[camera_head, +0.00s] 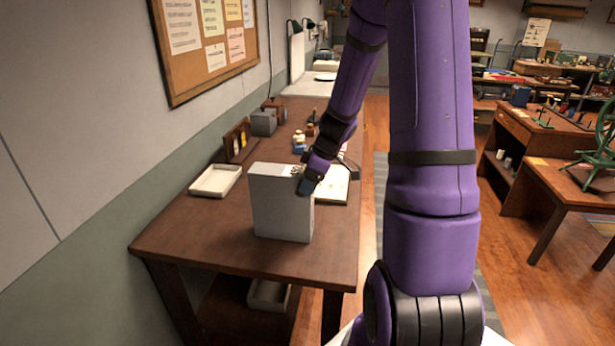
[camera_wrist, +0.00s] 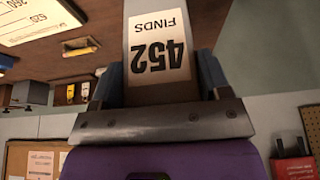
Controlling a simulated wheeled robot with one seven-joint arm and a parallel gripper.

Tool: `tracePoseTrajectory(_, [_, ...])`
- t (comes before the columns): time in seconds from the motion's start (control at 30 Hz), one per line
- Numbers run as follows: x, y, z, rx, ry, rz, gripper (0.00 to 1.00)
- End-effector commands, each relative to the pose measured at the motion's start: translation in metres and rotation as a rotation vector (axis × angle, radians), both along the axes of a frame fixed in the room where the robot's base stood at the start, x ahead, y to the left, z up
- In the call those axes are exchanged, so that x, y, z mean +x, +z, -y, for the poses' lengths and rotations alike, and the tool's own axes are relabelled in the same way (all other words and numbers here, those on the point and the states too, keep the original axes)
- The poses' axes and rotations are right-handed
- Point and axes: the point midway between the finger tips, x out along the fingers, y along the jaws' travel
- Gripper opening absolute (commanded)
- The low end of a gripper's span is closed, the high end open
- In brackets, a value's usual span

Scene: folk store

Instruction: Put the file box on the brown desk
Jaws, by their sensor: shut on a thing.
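The file box (camera_head: 279,208) is a pale grey upright box over the near part of the brown desk (camera_head: 210,235) in the head view. Its bottom edge appears at or very close to the desk top; I cannot tell whether it bears its full weight there. My gripper (camera_head: 307,182) is at the box's upper right edge. In the wrist view, which is upside down, the two fingers are shut on the file box (camera_wrist: 155,20), one on each side. Its white label reads "452 FINDS".
A white tray (camera_head: 215,180) lies left of the box. An open book or paper (camera_head: 332,186) lies behind it to the right. A wooden frame (camera_head: 237,140), a grey box (camera_head: 263,123) and small bottles stand farther back. Another tray (camera_head: 268,295) is on the lower shelf.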

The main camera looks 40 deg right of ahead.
Motion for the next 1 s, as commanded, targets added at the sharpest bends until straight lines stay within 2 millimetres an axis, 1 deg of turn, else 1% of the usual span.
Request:
tracePoseTrajectory(0.27, [0.001, -0.001, 0.000, 0.000, 0.000, 0.001, 0.00])
tracePoseTrajectory(0.3, [0.000, -0.002, 0.000, -0.001, 0.001, 0.001, 0.75])
tracePoseTrajectory(0.4, [0.000, -0.002, 0.000, -0.001, 0.001, 0.001, 0.96])
tracePoseTrajectory(0.67, [0.000, -0.002, 0.000, 0.000, 0.001, 0.000, 0.96])
tracePoseTrajectory(0.77, [0.000, 0.002, 0.000, -0.001, 0.001, 0.001, 0.96])
tracePoseTrajectory(0.87, [-0.003, 0.012, 0.003, -0.004, 0.002, 0.004, 0.96])
tracePoseTrajectory(1.0, [-0.010, 0.033, 0.008, -0.004, 0.000, 0.003, 0.96])
